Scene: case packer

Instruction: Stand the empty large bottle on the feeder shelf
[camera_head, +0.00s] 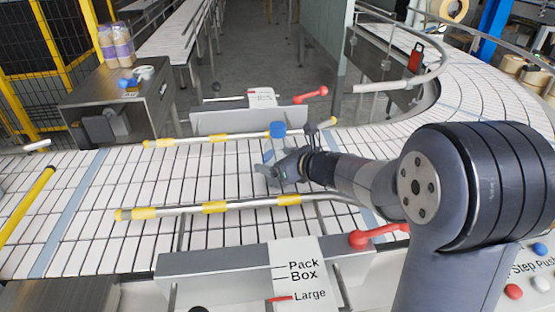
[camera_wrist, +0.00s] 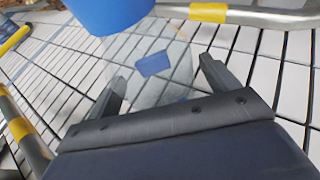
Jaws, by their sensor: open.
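A clear bottle with a blue cap (camera_head: 278,130) stands upright on the white slatted conveyor, between the two guide rails. In the wrist view its blue cap (camera_wrist: 112,12) is at the top and its see-through body (camera_wrist: 158,62), with a blue patch, is between my fingers. My gripper (camera_head: 272,168) is low over the conveyor at the bottle. Its two fingers (camera_wrist: 165,80) are apart, one on each side of the bottle, and I cannot tell whether they touch it. I cannot identify the feeder shelf for sure.
A near guide rail (camera_head: 215,207) and a far guide rail (camera_head: 220,138), both with yellow bands, flank the bottle. A "Pack Box Large" panel (camera_head: 300,262) and a red lever (camera_head: 378,235) are in front. A grey cabinet (camera_head: 118,95) holding tan bottles (camera_head: 115,45) stands back left.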

